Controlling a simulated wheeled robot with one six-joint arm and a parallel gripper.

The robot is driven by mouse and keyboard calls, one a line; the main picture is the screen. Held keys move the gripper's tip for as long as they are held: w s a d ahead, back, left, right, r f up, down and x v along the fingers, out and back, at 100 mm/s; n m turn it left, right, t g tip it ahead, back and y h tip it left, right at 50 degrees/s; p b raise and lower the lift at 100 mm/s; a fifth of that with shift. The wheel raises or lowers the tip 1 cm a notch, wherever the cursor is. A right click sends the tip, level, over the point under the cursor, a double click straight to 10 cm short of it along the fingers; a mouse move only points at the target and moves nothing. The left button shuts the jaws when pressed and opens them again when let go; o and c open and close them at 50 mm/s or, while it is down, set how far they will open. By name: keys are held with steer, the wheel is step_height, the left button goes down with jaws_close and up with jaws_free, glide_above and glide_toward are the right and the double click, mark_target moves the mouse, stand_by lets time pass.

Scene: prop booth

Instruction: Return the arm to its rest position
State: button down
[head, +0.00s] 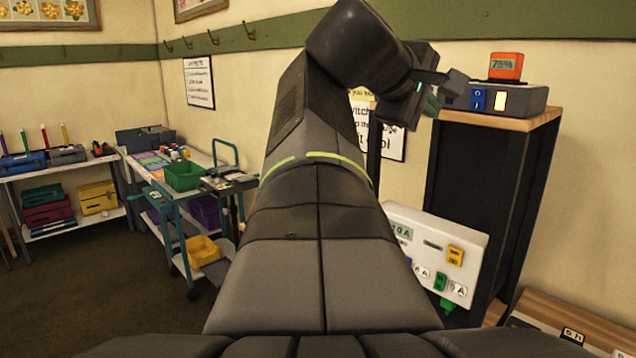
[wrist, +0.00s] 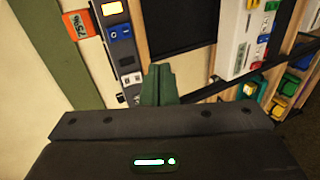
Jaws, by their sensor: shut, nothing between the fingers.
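My arm rises through the middle of the head view and bends right at the top. My gripper (head: 431,102) is at its end, close to the left end of a grey switch box (head: 525,97) on a wooden-topped stand. In the wrist view my gripper's green fingers (wrist: 158,84) are together with nothing between them.
A white panel (head: 436,250) with coloured plugs stands low beside the dark stand (head: 480,190). A trolley (head: 190,200) with a green bin and shelves (head: 60,180) are at left. The dark floor between shows clear.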

steer(key=s+a+f+m+g+y+p, duration=0.1)
steer(key=a+f+g+y+p, duration=0.1)
steer(key=f, duration=0.9)
steer(key=s+a+f+m+g+y+p, duration=0.1)
steer(key=a+f+m+g+y, duration=0.1)
steer(key=f, duration=0.8)
steer(key=s+a+f+m+g+y+p, duration=0.1)
steer(key=s+a+f+m+g+y, duration=0.1)
steer(key=s+f, duration=0.5)
steer(key=s+a+f+m+g+y+p, duration=0.2)
steer(key=s+f, duration=0.5)
steer(key=f, duration=0.3)
steer(key=shift+s+a, duration=0.15)
steer(key=shift+a, duration=0.2)
steer(key=shift+f+p, duration=0.15)
steer(key=shift+p, duration=0.15)
